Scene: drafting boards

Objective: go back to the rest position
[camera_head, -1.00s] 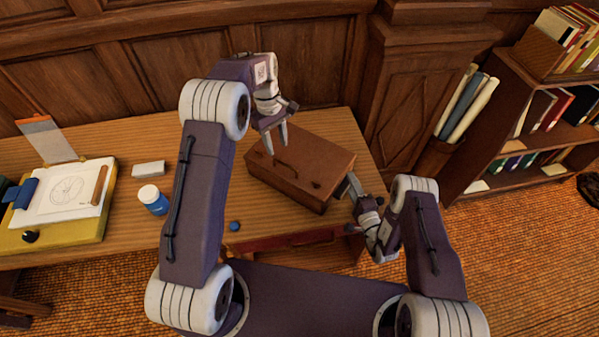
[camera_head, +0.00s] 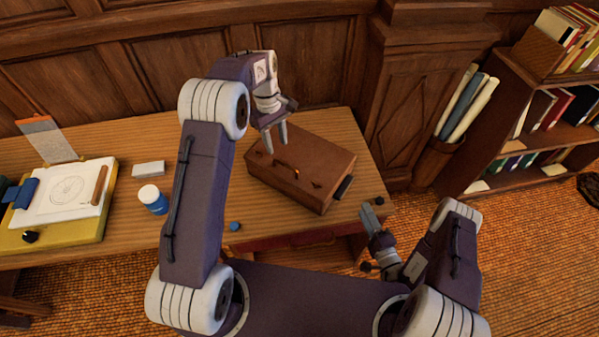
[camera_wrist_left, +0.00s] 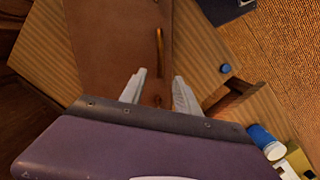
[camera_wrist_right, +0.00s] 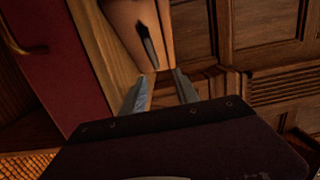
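My left gripper (camera_head: 273,140) is over the left part of the closed brown case (camera_head: 318,160) on the desk. Its fingers are apart with nothing between them; the left wrist view shows the open fingers (camera_wrist_left: 159,92) above the case lid and its curved handle (camera_wrist_left: 159,50). My right gripper (camera_head: 371,215) is off the right front corner of the case, near the desk's front edge, apart from the case. In the right wrist view its fingers (camera_wrist_right: 160,85) are spread and empty, with the case's dark side handle (camera_wrist_right: 149,45) beyond them.
The desk (camera_head: 130,150) holds a drafting board (camera_head: 70,228), a white block (camera_head: 148,169), a blue jar (camera_head: 153,199) and a small blue cap (camera_head: 235,226). A red drawer front (camera_head: 290,238) is below the desk edge. A bookshelf (camera_head: 500,180) stands at the right.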

